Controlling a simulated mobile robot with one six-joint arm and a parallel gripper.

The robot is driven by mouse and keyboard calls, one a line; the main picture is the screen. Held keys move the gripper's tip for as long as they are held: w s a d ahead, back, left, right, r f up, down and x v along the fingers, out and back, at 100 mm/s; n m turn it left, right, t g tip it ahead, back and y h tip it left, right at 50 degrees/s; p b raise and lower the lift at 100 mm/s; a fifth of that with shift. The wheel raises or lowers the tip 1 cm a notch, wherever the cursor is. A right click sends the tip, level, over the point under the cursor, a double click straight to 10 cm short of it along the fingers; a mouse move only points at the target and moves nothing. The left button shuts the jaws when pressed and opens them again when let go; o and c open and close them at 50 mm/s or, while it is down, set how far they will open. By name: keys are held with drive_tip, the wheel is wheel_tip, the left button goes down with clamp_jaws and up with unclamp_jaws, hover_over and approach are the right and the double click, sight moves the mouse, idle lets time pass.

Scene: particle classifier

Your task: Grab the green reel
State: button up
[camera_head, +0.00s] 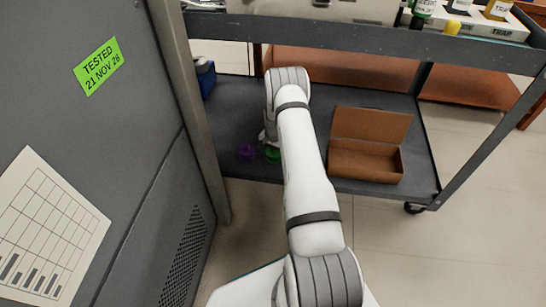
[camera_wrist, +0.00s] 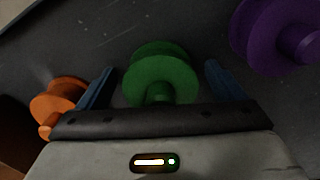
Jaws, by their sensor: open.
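The green reel (camera_wrist: 160,72) stands between the two blue fingers of my gripper (camera_wrist: 161,88) in the wrist view. My gripper is open, and dark gaps show between the reel and each finger. In the head view only part of the green reel (camera_head: 273,155) shows beside my arm, on the lower shelf of the cart. The gripper is mostly hidden behind my arm there.
A purple reel (camera_wrist: 268,35) lies to the right in the wrist view and left of the green one in the head view (camera_head: 247,153). An orange reel (camera_wrist: 58,100) is close outside the left finger. An open cardboard box (camera_head: 365,163) sits on the shelf (camera_head: 225,120), under the cart's upper deck (camera_head: 350,38).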

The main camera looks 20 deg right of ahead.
drive_tip(key=shift+c, duration=0.2)
drive_tip(key=shift+r, duration=0.1)
drive_tip(key=c, duration=1.1)
